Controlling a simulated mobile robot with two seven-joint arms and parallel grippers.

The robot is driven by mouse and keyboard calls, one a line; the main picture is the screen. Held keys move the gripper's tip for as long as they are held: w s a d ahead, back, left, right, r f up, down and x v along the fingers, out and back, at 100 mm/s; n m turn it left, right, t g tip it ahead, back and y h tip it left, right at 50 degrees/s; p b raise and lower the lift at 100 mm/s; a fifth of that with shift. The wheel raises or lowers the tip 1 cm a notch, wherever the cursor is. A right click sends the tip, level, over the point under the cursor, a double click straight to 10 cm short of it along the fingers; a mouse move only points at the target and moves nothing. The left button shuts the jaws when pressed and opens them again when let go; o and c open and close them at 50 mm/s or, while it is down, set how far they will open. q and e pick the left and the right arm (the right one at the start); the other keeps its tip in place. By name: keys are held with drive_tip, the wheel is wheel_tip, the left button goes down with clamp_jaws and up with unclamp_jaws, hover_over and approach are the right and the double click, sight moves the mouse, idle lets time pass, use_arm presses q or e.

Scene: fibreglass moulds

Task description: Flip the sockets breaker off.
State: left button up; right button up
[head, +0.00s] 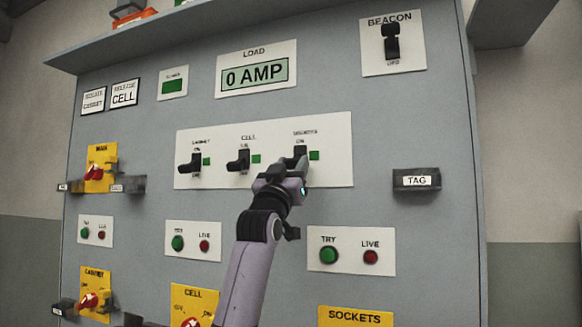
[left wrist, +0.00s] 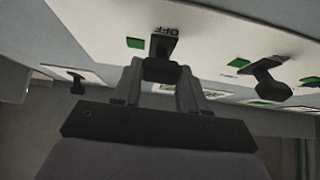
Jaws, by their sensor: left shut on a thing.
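The sockets breaker (head: 299,151) is the rightmost of three black levers on the white breaker plate (head: 335,150); its small label is blurred. My left gripper (head: 296,165) is at this lever and partly covers it. In the left wrist view, the lever (left wrist: 162,50) is between the two fingers of my left gripper (left wrist: 160,76), which are shut on it, with the word OFF beside it. A green square (head: 314,155) is to its right. I cannot tell the lever's exact setting. My right gripper is out of view.
The cell breaker (head: 238,160) and cabinet breaker (head: 190,164) are to the left on the same plate. A load display (head: 255,75) above reads 0 AMP. A TAG holder (head: 416,180) juts out at right. A beacon switch (head: 391,42) is at upper right.

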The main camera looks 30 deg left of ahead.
use_arm(q)
drive_tip(key=shift+r, duration=0.15)
drive_tip(key=o, duration=0.8)
drive_tip(key=shift+o, duration=1.3)
drive_tip(key=shift+s+f, duration=0.25)
drive_tip(key=shift+f, duration=0.2)
drive_tip(key=b+v, duration=0.2)
drive_tip(key=v, duration=0.4)
drive_tip(key=shift+s, duration=0.15)
